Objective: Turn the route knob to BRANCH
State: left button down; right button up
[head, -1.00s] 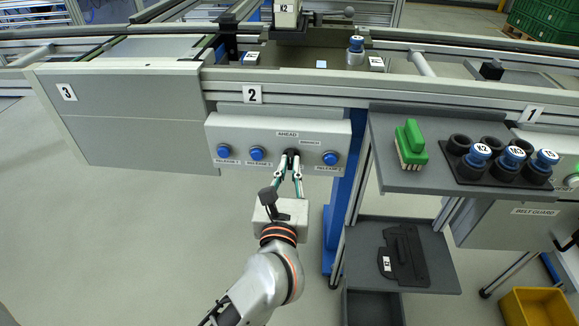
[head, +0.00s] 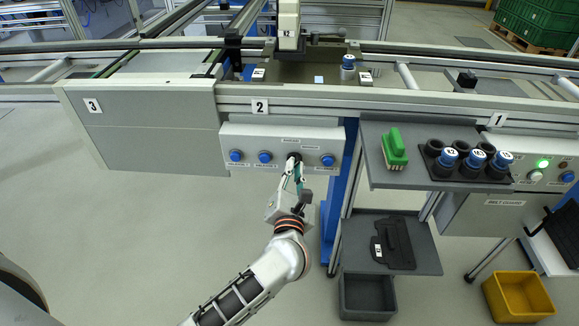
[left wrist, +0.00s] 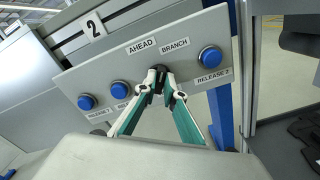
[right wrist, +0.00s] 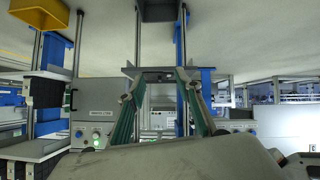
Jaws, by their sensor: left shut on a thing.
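The route knob (head: 294,157) is a small black knob on the light grey panel (head: 250,136) under the number 2 sign. In the left wrist view the knob (left wrist: 157,73) sits below the labels AHEAD (left wrist: 142,47) and BRANCH (left wrist: 174,43). My left gripper (head: 292,168) is shut on the knob, its fingertips (left wrist: 158,82) on either side of it. The fingertips hide much of the knob, so I cannot tell which label it points to. My right gripper (right wrist: 158,80) shows only in the right wrist view, open and empty.
Blue buttons (head: 265,157) flank the knob. A grey shelf (head: 385,181) to the right holds a green-handled brush (head: 395,148) and several blue-topped pieces in a black holder. A yellow bin (head: 519,297) stands on the floor. The floor left of my arm is clear.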

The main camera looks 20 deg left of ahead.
pick_arm(q)
jog(key=shift+m+p, duration=2.4)
jog(key=shift+m, duration=0.3)
pick_arm(e)
jog(key=shift+s+d+r, duration=0.1)
jog(key=shift+d+r, duration=0.05)
jog(key=shift+r, duration=0.45)
jog(key=shift+d+r, duration=0.1)
jog(key=shift+r, duration=0.45)
pick_arm(q)
jog(key=shift+f, duration=0.1)
pick_arm(e)
jog(key=shift+r, duration=0.1)
pick_arm(q)
jog(key=c, duration=2.1)
grip_release()
jog(key=shift+c, duration=0.2)
pick_arm(e)
jog(key=shift+s+a, duration=0.1)
pick_arm(q)
jog(key=v, duration=1.2)
